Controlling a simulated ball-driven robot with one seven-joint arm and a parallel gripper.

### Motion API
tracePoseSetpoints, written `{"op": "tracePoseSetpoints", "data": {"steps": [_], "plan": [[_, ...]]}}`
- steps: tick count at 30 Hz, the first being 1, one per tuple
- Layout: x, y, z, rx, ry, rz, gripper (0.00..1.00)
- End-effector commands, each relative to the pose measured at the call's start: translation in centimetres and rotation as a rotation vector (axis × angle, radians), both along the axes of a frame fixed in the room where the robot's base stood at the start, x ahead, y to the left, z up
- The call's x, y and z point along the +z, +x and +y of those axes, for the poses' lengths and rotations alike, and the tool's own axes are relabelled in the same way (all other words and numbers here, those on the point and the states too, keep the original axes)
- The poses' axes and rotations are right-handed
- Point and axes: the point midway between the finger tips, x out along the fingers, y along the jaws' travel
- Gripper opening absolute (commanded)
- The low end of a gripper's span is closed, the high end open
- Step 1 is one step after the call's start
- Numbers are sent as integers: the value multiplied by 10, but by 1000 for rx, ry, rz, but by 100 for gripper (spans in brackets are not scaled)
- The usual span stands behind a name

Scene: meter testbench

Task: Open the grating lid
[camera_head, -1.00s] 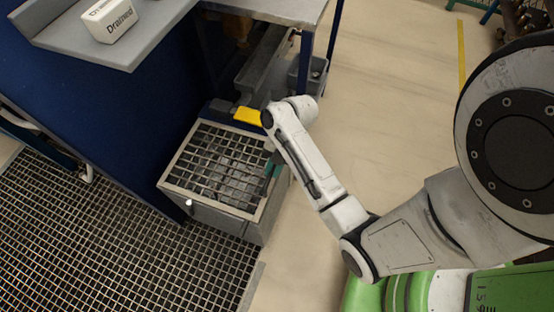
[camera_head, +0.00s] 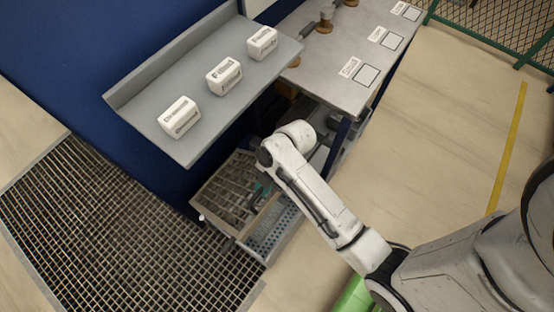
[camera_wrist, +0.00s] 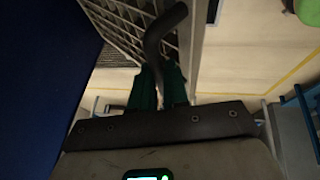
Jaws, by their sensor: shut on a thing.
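The grating lid (camera_head: 228,196) is a grey-framed mesh on a metal box below the shelf in the head view. Its right edge is raised and a perforated interior (camera_head: 272,232) shows under it. My gripper (camera_head: 262,192) is at the lid's right side, with its teal fingers partly hidden by my arm. In the wrist view the green fingers (camera_wrist: 160,90) are shut on a dark curved handle (camera_wrist: 160,38). The lid's bars and frame (camera_wrist: 192,45) run just behind the handle.
A grey shelf (camera_head: 210,112) with several labelled white blocks overhangs the box. A metal bench (camera_head: 330,62) stands above and to the right. Floor grating (camera_head: 110,235) lies left of the box. Bare floor (camera_head: 440,130) is clear at right.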

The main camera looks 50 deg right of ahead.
Motion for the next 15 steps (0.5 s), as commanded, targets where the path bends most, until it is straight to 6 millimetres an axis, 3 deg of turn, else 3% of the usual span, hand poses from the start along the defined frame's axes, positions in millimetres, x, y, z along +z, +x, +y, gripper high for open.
{"op": "tracePoseSetpoints", "data": {"steps": [1, 6, 15], "plan": [[11, 12, 1, 5, -2, -12, 0], [27, 32, 1, 4, -2, -8, 0], [36, 50, 1, -2, -4, -3, 0]]}}
